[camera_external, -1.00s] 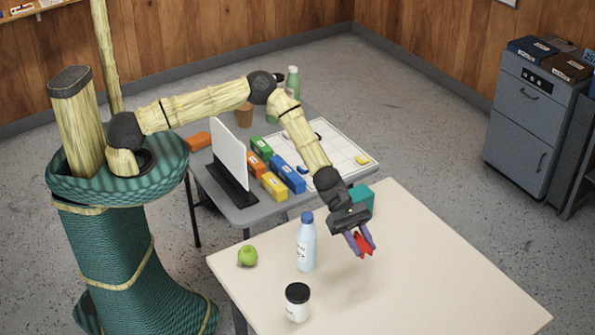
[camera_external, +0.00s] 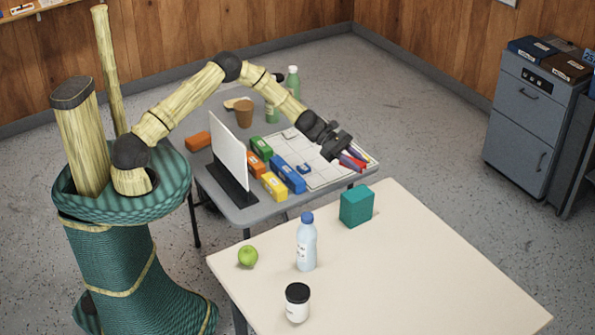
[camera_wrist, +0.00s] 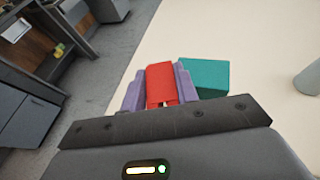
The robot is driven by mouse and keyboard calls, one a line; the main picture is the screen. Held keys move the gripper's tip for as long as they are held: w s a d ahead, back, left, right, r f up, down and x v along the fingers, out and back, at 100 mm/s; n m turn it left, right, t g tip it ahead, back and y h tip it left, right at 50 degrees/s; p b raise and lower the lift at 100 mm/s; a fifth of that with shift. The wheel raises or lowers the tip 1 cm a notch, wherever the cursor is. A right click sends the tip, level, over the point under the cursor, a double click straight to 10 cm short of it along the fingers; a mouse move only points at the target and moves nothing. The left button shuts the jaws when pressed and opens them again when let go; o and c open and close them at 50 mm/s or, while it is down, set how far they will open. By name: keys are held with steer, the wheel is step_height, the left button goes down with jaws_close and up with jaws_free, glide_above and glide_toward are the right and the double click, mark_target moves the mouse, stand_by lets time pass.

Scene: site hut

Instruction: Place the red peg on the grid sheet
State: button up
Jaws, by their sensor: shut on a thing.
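The red peg (camera_wrist: 161,84) is held between the two purple fingers of my gripper (camera_wrist: 159,90) in the wrist view. In the external view, my gripper (camera_external: 352,160) is over the near right part of the white grid sheet (camera_external: 317,178), with the red peg (camera_external: 357,154) partly hidden in its fingers. The peg's height over the sheet is hard to tell. The sheet lies on the grey table, and a small blue piece (camera_external: 304,169) is on it.
Blue (camera_external: 287,173), yellow (camera_external: 274,186), orange and green blocks stand left of the sheet, by a white upright panel (camera_external: 230,150). The pale table (camera_external: 400,270) holds a teal block (camera_external: 356,206), bottle (camera_external: 306,245), apple (camera_external: 247,256) and black-lidded jar (camera_external: 297,302).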

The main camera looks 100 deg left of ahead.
steer(key=s+a+n+y+b, duration=0.1)
steer(key=s+a, duration=0.3)
steer(key=a, duration=0.3)
steer(key=s+a+n+y+b, duration=0.1)
steer(key=s+a+y+b, duration=0.1)
steer(key=s+a, duration=0.35)
steer(key=n+t+y+b, duration=0.1)
steer(key=n+y+b, duration=0.1)
steer(key=n+b, duration=0.1)
glide_above(306, 153)
step_height(306, 153, down, 4)
steer(key=shift+s+f, duration=0.1)
steer(key=shift+f, duration=0.1)
steer(key=shift+f+p, duration=0.3)
steer(key=shift+f, duration=2.85)
steer(key=shift+f, duration=1.85)
